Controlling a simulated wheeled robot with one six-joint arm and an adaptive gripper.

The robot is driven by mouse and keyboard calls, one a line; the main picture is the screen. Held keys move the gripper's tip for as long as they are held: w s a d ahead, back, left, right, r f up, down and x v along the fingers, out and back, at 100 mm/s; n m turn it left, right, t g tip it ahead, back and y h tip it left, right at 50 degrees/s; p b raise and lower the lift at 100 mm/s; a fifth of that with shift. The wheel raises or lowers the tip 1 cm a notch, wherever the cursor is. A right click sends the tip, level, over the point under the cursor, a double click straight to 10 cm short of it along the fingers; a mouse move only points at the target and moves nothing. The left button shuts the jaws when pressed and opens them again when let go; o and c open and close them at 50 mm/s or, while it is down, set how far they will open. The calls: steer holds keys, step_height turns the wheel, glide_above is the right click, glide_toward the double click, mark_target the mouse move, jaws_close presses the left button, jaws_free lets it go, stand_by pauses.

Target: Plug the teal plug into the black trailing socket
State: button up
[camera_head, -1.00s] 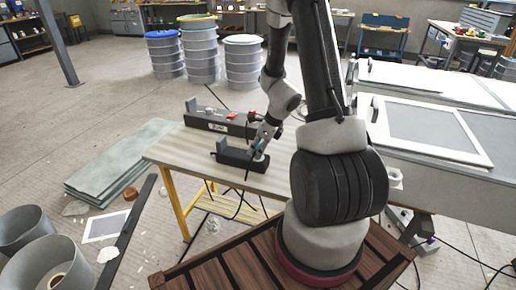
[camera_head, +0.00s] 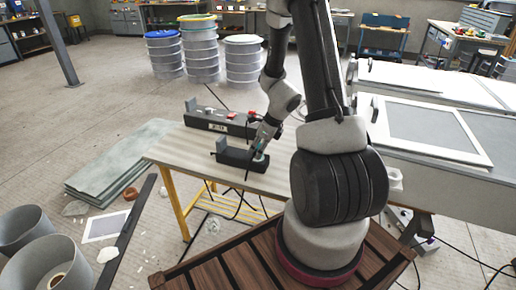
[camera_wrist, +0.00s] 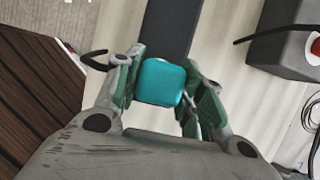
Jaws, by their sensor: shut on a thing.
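The teal plug (camera_wrist: 162,82) is between the two fingers of my gripper (camera_wrist: 160,92) in the wrist view, with the pads against its sides. In the head view my gripper (camera_head: 260,151) points down at the right end of a low black block (camera_head: 234,157) on the bench; only a sliver of teal shows there. In the wrist view a dark bar (camera_wrist: 168,28) runs away directly beyond the plug. A longer dark unit (camera_head: 217,122) with red parts lies behind the block. I cannot tell which is the trailing socket, or whether the plug touches the block.
The wooden bench (camera_head: 182,147) has yellow legs, with bare top at its left. Dark cables hang below its front edge. A grey unit with a red part (camera_wrist: 290,40) is close on the right in the wrist view. A framed panel (camera_head: 430,130) lies to the right.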

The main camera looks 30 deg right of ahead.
steer(key=shift+f, duration=0.5)
steer(key=o, duration=1)
steer(key=shift+o, duration=0.2)
steer(key=shift+r, duration=0.15)
steer(key=v, duration=1.1)
steer(key=shift+s+r, duration=0.15)
steer(key=shift+r, duration=0.2)
steer(key=shift+d, duration=0.1)
